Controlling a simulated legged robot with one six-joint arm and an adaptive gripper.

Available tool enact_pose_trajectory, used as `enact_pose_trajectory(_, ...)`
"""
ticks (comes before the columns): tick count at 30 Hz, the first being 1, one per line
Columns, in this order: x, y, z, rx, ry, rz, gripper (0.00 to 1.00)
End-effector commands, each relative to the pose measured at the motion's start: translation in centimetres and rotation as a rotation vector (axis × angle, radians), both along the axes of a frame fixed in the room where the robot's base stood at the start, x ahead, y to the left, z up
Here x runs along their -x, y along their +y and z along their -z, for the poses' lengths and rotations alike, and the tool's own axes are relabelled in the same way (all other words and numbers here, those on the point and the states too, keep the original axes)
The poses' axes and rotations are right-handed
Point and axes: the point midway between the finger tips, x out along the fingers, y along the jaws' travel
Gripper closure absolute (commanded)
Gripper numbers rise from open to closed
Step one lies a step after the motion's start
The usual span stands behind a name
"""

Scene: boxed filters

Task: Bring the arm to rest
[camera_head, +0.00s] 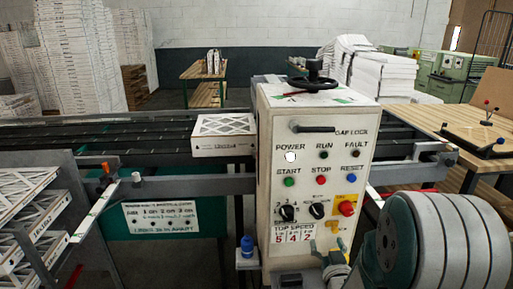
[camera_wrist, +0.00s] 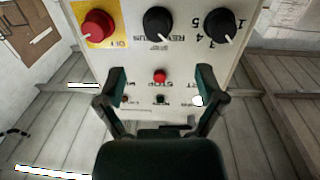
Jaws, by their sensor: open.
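My gripper (camera_wrist: 161,71) is open in the wrist view. Its two dark fingers stand wide apart with nothing between them but the view of the panel behind. The white control cabinet (camera_head: 270,210) stands in the middle of the head view, and its panel shows upside down in the wrist view (camera_wrist: 185,62). The red stop button (camera_wrist: 159,76) shows between the fingers; I cannot tell the distance to it. A red knob on a yellow plate (camera_wrist: 97,27) and two black knobs show beyond the fingertips. In the head view I cannot clearly make out the gripper.
A conveyor (camera_head: 160,150) runs behind the cabinet, bearing a boxed filter (camera_head: 223,134). A rack of filters (camera_head: 30,215) stands at the left. A wooden table (camera_head: 425,118) is at the right. A large grey ribbed roller-like shape (camera_head: 440,245) fills the lower right.

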Motion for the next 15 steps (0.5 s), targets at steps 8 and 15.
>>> enact_pose_trajectory(8, 0.9, 1.5, -3.5, 0.016, 0.235, 0.014, 0.12)
enact_pose_trajectory(15, 4.3, 3.1, -6.0, 0.007, 0.451, 0.025, 0.12)
